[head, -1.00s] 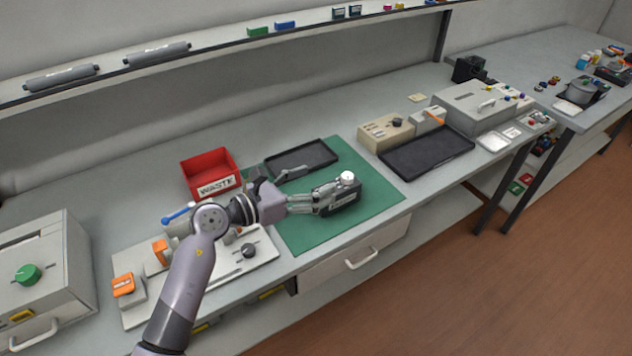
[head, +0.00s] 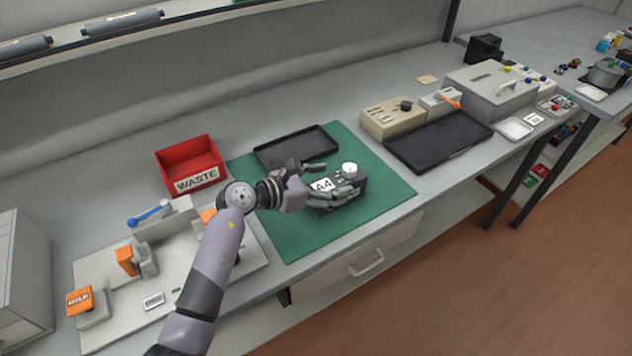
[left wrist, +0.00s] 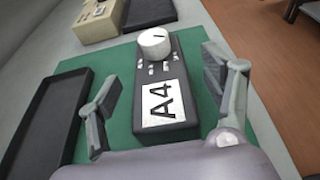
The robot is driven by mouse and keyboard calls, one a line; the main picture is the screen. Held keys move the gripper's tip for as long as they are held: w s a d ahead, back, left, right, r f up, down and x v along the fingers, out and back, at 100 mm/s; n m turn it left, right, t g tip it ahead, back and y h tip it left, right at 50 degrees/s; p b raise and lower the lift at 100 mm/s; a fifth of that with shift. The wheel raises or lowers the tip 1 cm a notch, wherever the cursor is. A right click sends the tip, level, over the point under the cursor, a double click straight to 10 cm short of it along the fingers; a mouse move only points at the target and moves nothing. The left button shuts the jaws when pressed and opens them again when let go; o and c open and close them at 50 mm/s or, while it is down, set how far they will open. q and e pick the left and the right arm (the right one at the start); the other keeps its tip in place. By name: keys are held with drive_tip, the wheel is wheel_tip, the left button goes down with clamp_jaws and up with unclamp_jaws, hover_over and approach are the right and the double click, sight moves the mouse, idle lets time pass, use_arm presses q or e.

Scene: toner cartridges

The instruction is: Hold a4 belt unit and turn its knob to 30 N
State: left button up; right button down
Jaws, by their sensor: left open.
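The A4 belt unit (head: 352,190) is a dark box on the green mat (head: 282,228), with a white A4 label and a white knob (head: 349,169) on top. It also shows in the left wrist view (left wrist: 181,68), its knob (left wrist: 153,44) at the far end with light marks beside it. I cannot read the knob's setting. My left gripper (head: 332,182) is open, with one finger on each side of the unit's near end. In the left wrist view my left gripper (left wrist: 165,98) shows gaps between its fingers and the unit, the left gap wider. My right gripper is not in view.
A black tray (head: 258,157) lies on the mat's back edge, and a red WASTE bin (head: 160,176) stands to the left. A beige box with a dark knob (head: 382,123) and a larger black tray (head: 393,149) are to the right. A fixture with orange parts (head: 110,290) stands front left.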

use_arm(q)
drive_tip(key=shift+w+d+f, duration=0.2)
drive_tip(key=shift+w+d, duration=0.25)
drive_tip(key=shift+d, duration=0.1)
drive_tip(key=shift+w+d+f, duration=0.3)
drive_tip(key=shift+w+d, duration=0.1)
drive_tip(key=shift+d, duration=0.05)
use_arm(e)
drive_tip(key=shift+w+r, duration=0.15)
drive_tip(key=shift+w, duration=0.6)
use_arm(q)
drive_tip(key=shift+c, duration=0.3)
